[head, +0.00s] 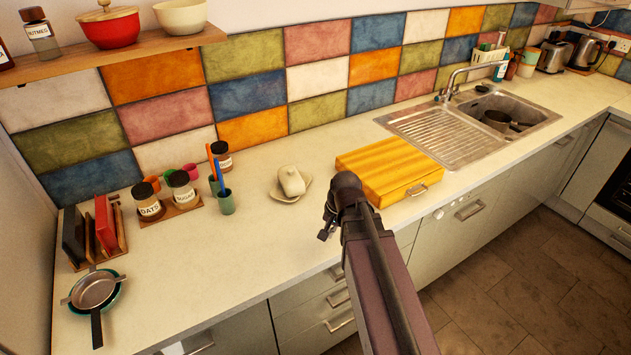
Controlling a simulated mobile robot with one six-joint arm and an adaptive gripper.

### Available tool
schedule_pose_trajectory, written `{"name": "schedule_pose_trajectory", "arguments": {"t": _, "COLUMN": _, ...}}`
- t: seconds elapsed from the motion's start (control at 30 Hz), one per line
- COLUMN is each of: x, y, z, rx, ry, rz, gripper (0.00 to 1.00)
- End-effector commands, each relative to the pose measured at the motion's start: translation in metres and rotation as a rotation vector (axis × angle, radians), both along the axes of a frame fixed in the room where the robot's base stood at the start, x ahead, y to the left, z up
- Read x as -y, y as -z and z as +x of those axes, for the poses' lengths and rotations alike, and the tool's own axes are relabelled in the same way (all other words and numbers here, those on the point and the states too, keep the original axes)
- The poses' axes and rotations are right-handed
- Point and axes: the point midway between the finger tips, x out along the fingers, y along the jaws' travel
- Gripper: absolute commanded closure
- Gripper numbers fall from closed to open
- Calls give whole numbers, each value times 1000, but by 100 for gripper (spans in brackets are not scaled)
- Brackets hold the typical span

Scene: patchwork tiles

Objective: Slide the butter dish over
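The butter dish (291,181) is cream-coloured, with a rounded lid on a flat base. It rests on the pale worktop, left of the yellow wooden box. My gripper (324,222) is dark and small in the head view. In the picture it is to the right of the dish and lower, near the worktop's front edge, and it appears apart from the dish. Its fingers are too small and dark to show whether they are open or shut.
The yellow wooden box (389,165) stands right of the dish. A teal cup (226,203) with pencils and labelled jars (183,188) stand to its left. A strainer (95,290) lies at the far left. The worktop (230,265) in front of the dish is clear.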

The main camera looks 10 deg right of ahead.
Motion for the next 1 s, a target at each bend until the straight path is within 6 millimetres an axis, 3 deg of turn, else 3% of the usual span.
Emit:
{"name": "schedule_pose_trajectory", "arguments": {"t": 0.1, "x": 7, "y": -3, "z": 25, "rx": 6, "ry": 207, "rz": 83, "gripper": 100}}
{"name": "schedule_pose_trajectory", "arguments": {"t": 0.7, "x": 61, "y": -33, "z": 128, "rx": -113, "ry": 1239, "rz": 603, "gripper": 100}}
{"name": "schedule_pose_trajectory", "arguments": {"t": 1.0, "x": 90, "y": -48, "z": 161, "rx": -231, "ry": 1591, "rz": 827, "gripper": 100}}
